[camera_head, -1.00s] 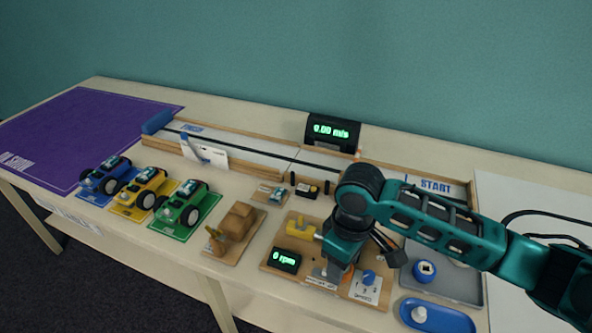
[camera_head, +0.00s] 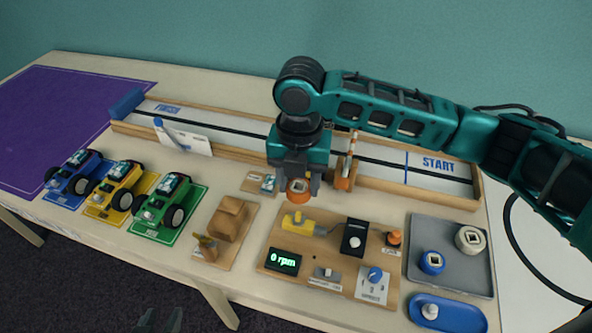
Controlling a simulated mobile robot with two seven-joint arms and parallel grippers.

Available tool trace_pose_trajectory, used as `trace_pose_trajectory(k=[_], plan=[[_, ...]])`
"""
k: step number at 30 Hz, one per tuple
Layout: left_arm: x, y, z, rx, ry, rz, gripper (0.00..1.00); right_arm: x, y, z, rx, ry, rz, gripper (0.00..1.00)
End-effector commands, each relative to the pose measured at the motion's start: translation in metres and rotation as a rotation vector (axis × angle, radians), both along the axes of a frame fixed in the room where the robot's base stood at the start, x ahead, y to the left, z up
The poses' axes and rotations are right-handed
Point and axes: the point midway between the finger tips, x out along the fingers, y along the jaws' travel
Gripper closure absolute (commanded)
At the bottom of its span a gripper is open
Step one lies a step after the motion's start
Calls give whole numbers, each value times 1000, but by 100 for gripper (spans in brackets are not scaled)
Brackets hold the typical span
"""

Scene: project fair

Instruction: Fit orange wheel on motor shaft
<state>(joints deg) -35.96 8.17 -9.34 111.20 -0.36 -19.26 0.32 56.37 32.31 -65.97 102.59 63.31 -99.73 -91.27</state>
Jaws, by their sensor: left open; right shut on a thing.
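My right gripper (camera_head: 298,180) is shut on an orange wheel (camera_head: 299,191) with a pale hub and holds it above the back edge of the wooden test board (camera_head: 331,275). The yellow motor (camera_head: 297,222) sits on the board, nearer me and just below the wheel in the picture. Its shaft seems to point right and is too small to see clearly. The wheel is apart from the motor. My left gripper (camera_head: 160,322) shows only its tips at the bottom edge, open and away from the board.
The board carries an rpm display (camera_head: 283,261), a black box (camera_head: 354,237), an orange-topped part (camera_head: 393,238) and a blue knob (camera_head: 375,274). A grey tray (camera_head: 458,283) with blue and white wheels stands right. A wooden-block board (camera_head: 222,240) and toy cars stand left; the track (camera_head: 240,142) runs behind.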

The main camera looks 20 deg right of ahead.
Motion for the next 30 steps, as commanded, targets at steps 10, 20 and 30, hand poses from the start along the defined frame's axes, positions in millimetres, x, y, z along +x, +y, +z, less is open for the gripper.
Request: trace_pose_trajectory(k=[10, 20, 30], plan=[[0, 0, -20, 0, 1, 0, 57, 0, 0, -16, 0, 1, 12, 80], [3, -10, -54, -18, 17, -13, 57, 0, 0, -47, 0, -2, 11, 80], [13, -14, -29, -26, -19, -19, 57, 0, 0, -55, 0, 0, 11, 80]])
